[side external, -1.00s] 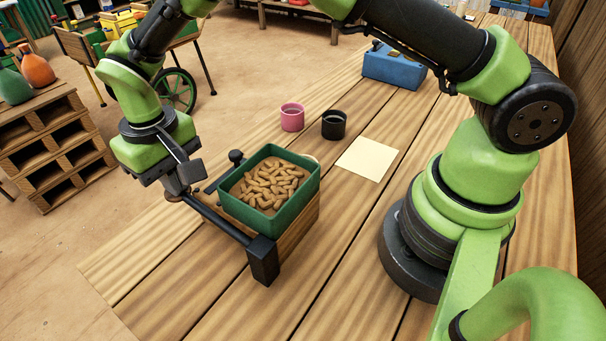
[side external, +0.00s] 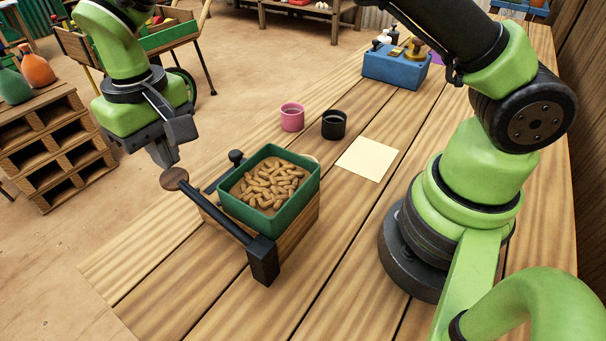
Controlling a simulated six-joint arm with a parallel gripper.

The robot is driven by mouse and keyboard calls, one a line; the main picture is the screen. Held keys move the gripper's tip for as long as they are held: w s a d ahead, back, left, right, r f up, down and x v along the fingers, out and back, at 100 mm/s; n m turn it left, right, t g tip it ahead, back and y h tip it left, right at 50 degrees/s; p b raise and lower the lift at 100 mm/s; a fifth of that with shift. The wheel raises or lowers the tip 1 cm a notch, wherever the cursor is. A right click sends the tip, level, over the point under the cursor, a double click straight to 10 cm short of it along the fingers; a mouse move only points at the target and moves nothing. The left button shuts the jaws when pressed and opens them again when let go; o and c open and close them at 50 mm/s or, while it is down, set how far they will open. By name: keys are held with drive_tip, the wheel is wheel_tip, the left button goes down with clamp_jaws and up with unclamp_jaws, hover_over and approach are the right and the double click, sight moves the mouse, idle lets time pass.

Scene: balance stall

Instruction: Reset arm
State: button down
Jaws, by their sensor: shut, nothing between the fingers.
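My gripper (side external: 163,155) is shut and empty. It hangs pointing down at the left, raised just above the round brown end (side external: 174,179) of a dark bar, with what looks like a small gap between them. The dark bar (side external: 222,219) runs along the near left side of a balance on the table to a black block (side external: 264,260). A green tray (side external: 233,204) full of brown peanut-like pieces (side external: 272,185) sits on the wooden base (side external: 296,226) of the balance. A black knob (side external: 236,157) stands behind the tray.
A pink cup (side external: 292,118), a black cup (side external: 333,125) and a pale yellow sheet (side external: 367,159) lie behind and right of the balance. A blue box (side external: 394,69) with several small items stands farther back. The wooden table (side external: 345,260) is clear in front.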

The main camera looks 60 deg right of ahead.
idle(0.3)
drive_tip(key=s+d+r+m+t+y, duration=0.1)
drive_tip(key=s+d+r+t, duration=0.1)
drive_tip(key=s+d+r, duration=0.4)
drive_tip(key=s+d+r+m+t+y, duration=0.1)
drive_tip(key=d+r, duration=0.2)
drive_tip(key=r, duration=0.6)
drive_tip(key=s+d+m+t, duration=0.1)
drive_tip(key=s+d+t, duration=0.1)
drive_tip(key=s, duration=0.5)
drive_tip(key=s+d+r+m+t, duration=0.1)
drive_tip(key=s+d+t, duration=0.1)
drive_tip(key=s+d, duration=0.2)
drive_tip(key=s, duration=0.3)
drive_tip(key=shift+s+r, duration=0.15)
drive_tip(key=shift+r, duration=0.1)
